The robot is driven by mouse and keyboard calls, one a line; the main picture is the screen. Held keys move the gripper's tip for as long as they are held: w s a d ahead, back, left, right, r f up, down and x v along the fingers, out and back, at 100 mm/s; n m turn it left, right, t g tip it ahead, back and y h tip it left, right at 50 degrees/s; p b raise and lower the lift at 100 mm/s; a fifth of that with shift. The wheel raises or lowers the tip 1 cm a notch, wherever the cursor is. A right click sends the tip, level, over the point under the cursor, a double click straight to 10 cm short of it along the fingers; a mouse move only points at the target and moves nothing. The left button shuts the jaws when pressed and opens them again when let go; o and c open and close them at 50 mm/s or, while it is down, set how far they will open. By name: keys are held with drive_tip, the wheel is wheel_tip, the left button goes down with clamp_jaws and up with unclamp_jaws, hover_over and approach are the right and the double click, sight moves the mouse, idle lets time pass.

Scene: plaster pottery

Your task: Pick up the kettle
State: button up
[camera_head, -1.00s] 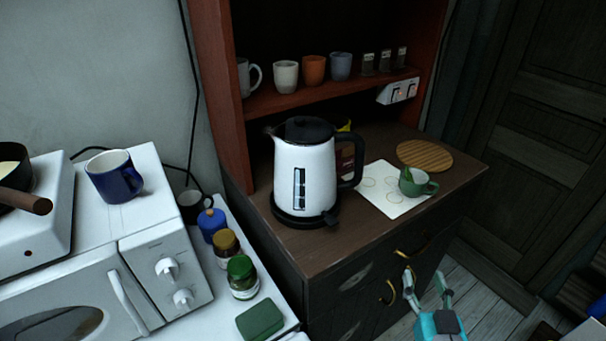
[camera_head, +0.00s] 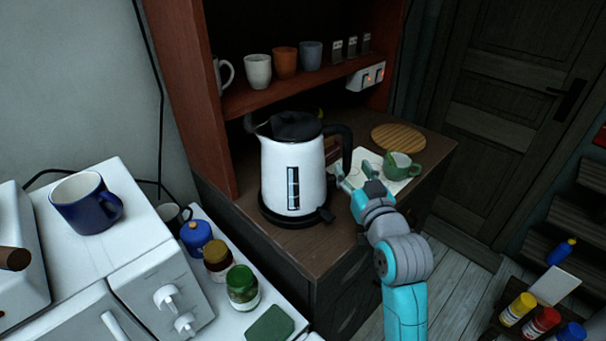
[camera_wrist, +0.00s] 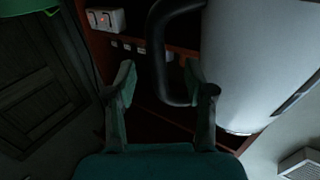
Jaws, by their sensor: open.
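The kettle (camera_head: 292,175) is white with a black lid, black handle and black base. It stands upright on the brown cabinet top, its handle toward the right in the head view. My gripper (camera_head: 345,179) is open just right of the kettle, near the lower end of the handle. In the wrist view the black handle (camera_wrist: 160,50) reaches down toward the space between the open fingers of my gripper (camera_wrist: 163,85). The white kettle body (camera_wrist: 255,65) fills the right side there. I cannot tell whether a finger touches it.
A green cup (camera_head: 401,167) stands on a white sheet right of my gripper, near a round wooden board (camera_head: 398,138). A shelf with several cups is behind the kettle. Jars (camera_head: 242,288) and a blue mug (camera_head: 84,203) stand on the left. The cabinet's front right top is clear.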

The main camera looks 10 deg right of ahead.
sight(349, 159)
drive_tip(key=shift+w, duration=2.7)
clamp_jaws()
drive_tip(key=shift+a+r, duration=0.1)
drive_tip(key=shift+r, duration=0.1)
